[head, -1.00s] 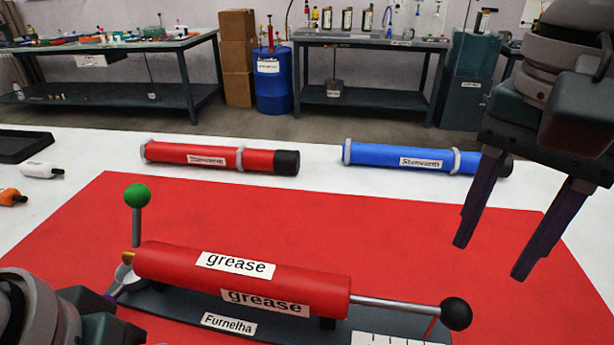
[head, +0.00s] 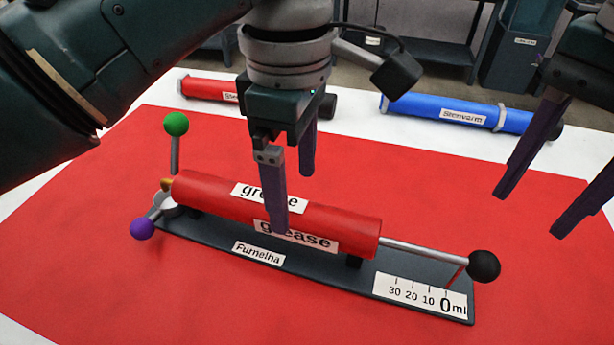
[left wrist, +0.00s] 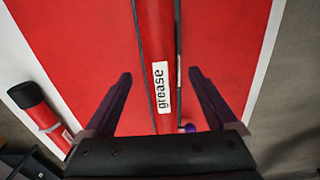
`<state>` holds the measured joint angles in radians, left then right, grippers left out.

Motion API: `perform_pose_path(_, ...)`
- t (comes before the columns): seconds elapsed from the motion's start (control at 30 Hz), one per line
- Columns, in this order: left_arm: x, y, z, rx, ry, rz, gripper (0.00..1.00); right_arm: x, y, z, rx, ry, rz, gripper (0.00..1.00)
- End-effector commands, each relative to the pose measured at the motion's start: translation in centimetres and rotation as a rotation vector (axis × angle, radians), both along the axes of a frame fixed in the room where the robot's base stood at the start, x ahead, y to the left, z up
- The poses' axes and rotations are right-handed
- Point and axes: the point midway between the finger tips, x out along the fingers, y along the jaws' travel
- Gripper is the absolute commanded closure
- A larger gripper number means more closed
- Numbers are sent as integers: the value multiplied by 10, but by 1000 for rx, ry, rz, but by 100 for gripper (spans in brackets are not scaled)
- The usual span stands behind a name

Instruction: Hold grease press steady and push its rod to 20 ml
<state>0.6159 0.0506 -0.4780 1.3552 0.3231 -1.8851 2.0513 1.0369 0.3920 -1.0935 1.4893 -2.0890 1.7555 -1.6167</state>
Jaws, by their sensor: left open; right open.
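The grease press has a red barrel (head: 215,190) labelled "grease" on a dark base (head: 200,228). Its rod (head: 425,252) sticks out to the right and ends in a black ball (head: 484,266). A thin red pointer hangs near the ball, by the 0 mark of the ml scale (head: 390,293). My left gripper (head: 292,203) is open above the barrel, one finger in front and one behind. In the left wrist view the barrel (left wrist: 160,108) lies between the open fingers, not gripped. My right gripper (head: 530,215) is open and empty, above and right of the rod's ball.
At the press's left end stand a green ball lever (head: 176,124) and a purple ball lever (head: 143,229). A red tube (head: 205,88) and a blue tube (head: 440,111) lie behind the red mat (head: 90,250). The mat in front of the press is clear.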

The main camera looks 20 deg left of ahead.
Motion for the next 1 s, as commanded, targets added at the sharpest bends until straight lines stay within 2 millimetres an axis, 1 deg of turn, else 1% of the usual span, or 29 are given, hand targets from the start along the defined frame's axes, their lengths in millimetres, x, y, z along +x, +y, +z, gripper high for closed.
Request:
perform_pose_path(0.03, -1, 1, -9, 2, 4, 0, 8, 0, 0, 0, 0, 0, 0, 50)
perform_pose_path(0.3, -2, 1, -59, 2, 4, -1, 8, 0, 0, 0, 0, 0, 0, 50)
perform_pose_path(0.43, -1, 0, -75, 1, 3, -2, 8, 0, 0, 0, 0, 0, 0, 50)
perform_pose_path(0.6, -1, 0, -85, 0, 0, -2, 8, 0, 0, 0, 0, 0, 0, 50)
perform_pose_path(0.87, 0, 0, -86, -1, -1, -2, 8, 0, 0, 0, 0, 0, 0, 50)
perform_pose_path(0.93, 0, 0, -86, -1, -1, -2, 14, 0, 0, 0, 0, 0, 0, 50)
perform_pose_path(1.0, 0, 0, -86, -1, -1, -2, 22, 0, 0, 0, 0, 0, 0, 50)
